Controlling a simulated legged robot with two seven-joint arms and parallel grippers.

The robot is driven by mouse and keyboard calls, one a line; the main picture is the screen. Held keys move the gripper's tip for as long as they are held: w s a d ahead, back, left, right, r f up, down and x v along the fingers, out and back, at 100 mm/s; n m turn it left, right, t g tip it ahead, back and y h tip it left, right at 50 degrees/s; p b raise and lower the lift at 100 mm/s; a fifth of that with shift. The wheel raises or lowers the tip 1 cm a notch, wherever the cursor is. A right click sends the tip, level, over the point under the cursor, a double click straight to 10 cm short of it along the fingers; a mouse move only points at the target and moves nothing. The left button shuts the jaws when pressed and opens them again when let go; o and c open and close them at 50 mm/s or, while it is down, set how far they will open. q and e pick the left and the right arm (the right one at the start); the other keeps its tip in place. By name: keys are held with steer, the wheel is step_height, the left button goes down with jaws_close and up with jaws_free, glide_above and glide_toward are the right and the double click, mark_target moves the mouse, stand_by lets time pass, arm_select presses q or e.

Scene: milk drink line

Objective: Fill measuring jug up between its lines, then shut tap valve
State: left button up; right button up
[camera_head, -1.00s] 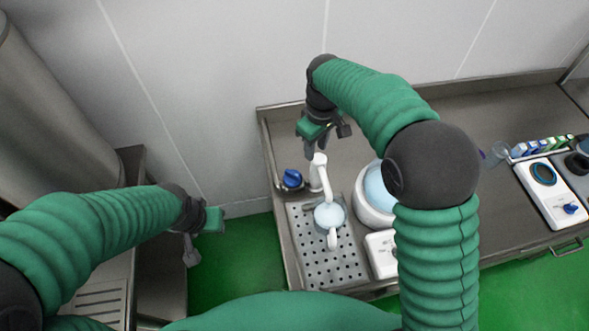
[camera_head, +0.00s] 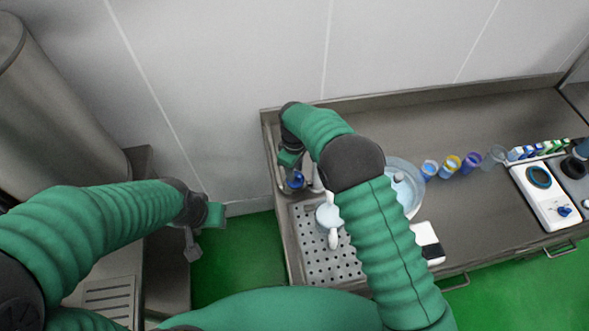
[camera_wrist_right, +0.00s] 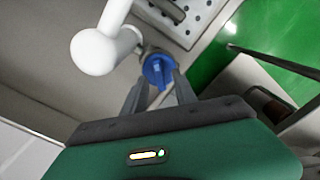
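The blue tap valve knob (camera_wrist_right: 158,70) stands beside the white tap (camera_wrist_right: 95,50) in the right wrist view. In the head view the knob (camera_head: 296,180) shows just below my right gripper (camera_head: 291,165). In the right wrist view the fingers of my right gripper (camera_wrist_right: 162,92) reach to the knob, one on each side, with some gap between them; contact is not clear. The measuring jug (camera_head: 325,215) is pale, with a white handle, and stands on the perforated drain plate under the tap. Its lines and level cannot be read. My left gripper (camera_head: 205,222) hangs empty at the left, its fingers unclear.
The perforated drain plate (camera_head: 325,265) lies at the counter's left end. A round bowl-like device (camera_head: 412,185) stands right of the jug, partly behind my right arm. Several small cups (camera_head: 452,164) and a white device (camera_head: 545,195) stand further right. The counter (camera_head: 480,215) is clear between.

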steer(key=shift+f, duration=0.95)
steer(key=shift+d, duration=0.1)
steer(key=c, duration=0.7)
jaws_close()
